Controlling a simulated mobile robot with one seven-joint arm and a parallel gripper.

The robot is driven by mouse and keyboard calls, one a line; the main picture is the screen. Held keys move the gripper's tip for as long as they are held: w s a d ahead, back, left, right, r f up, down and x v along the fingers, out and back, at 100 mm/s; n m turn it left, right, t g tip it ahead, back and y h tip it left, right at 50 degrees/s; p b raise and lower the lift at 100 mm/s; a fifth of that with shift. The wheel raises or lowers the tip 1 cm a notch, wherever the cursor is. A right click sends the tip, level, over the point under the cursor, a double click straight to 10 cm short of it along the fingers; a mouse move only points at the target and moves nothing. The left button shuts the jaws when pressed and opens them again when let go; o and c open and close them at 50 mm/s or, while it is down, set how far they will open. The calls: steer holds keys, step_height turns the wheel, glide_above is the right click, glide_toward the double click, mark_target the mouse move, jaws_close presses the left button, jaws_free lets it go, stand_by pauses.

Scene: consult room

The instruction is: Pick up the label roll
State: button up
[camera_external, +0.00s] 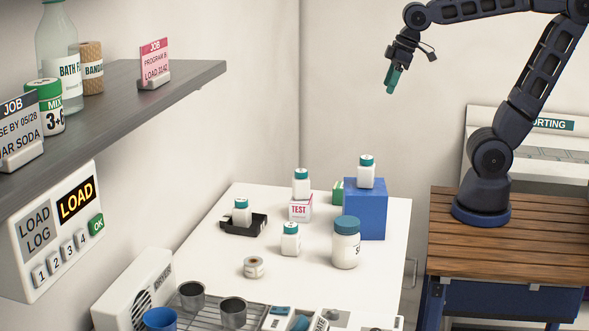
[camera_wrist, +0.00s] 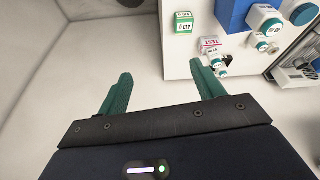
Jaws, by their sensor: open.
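The label roll (camera_external: 253,267) is a small pale roll with a tan core. It lies on the front left part of the white table (camera_external: 385,280), apart from the things around it. My gripper (camera_external: 392,80) is high above the far side of the table, up and to the right of the roll in the external view. In the wrist view my gripper (camera_wrist: 160,69) has its two green fingers spread, with nothing between them.
Near the roll stand a white bottle (camera_external: 290,242), a large jar (camera_external: 346,246) and a black tray (camera_external: 258,224) with a bottle. A blue block (camera_external: 372,215) bears another bottle. A wire rack (camera_external: 212,306) with metal cups is in front. A shelf (camera_external: 190,82) overhangs at left.

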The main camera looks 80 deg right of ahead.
steer(key=w+a+n+g, duration=0.1)
steer(key=w+a+n, duration=0.2)
steer(key=w+a, duration=0.9)
steer(key=n+g, duration=0.3)
steer(key=n, duration=0.5)
glide_above(253, 261)
step_height(253, 261, down, 22)
step_height(253, 261, down, 10)
steer(key=shift+a+f, duration=0.1)
steer(key=shift+c, duration=0.2)
steer(key=c, duration=1)
